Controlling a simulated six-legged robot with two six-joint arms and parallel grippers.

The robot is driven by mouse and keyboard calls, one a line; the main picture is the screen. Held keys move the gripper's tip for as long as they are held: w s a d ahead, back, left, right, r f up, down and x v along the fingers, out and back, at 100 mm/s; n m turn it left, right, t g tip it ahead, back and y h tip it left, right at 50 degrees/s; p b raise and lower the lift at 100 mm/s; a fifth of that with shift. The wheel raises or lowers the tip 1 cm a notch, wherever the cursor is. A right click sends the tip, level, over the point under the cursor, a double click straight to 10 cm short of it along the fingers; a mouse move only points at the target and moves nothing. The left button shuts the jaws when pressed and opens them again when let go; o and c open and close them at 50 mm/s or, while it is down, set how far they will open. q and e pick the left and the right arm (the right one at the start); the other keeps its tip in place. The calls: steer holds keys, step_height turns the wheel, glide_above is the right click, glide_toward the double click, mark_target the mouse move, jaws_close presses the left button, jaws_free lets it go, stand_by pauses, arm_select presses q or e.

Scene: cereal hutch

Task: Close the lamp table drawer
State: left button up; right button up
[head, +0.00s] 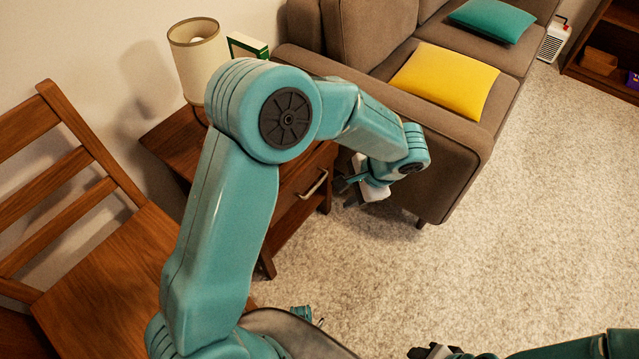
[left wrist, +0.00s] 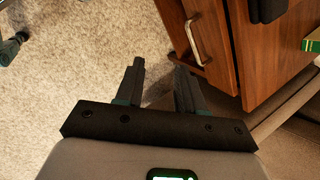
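The wooden lamp table (head: 170,145) stands between the chair and the sofa, partly hidden behind my left arm. Its drawer front (head: 290,188) has a silver bar handle (head: 313,185). The handle also shows in the left wrist view (left wrist: 195,42), just beyond my fingers. I cannot tell how far the drawer stands out. My left gripper (head: 350,190) is just right of the handle, apart from it; in the left wrist view its two dark fingers (left wrist: 160,82) are spread with nothing between them. My right gripper (head: 432,352) is cut off at the bottom edge.
A lamp (head: 196,55) and a green box (head: 246,45) stand on the table. A wooden chair (head: 110,265) is at the left. The grey sofa (head: 440,150), with yellow (head: 445,78) and teal (head: 495,18) cushions, is close right of the table. The carpet (head: 520,240) is clear.

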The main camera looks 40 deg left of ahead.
arm_select(q)
steer(key=w+a+r+n+h, duration=0.2)
steer(key=w+n, duration=0.2)
steer(key=n+t, duration=0.1)
steer(key=n, duration=0.2)
glide_toward(320, 183)
steer(key=shift+h, duration=0.4)
steer(key=f+b, duration=0.1)
steer(key=f, duration=0.1)
steer(key=a+f+b, duration=0.1)
steer(key=f+b, duration=0.1)
steer(key=f, duration=0.1)
steer(key=a+f+b, duration=0.1)
steer(key=f, duration=0.1)
steer(key=shift+a+f, duration=0.2)
steer(key=shift+a, duration=0.1)
jaws_close()
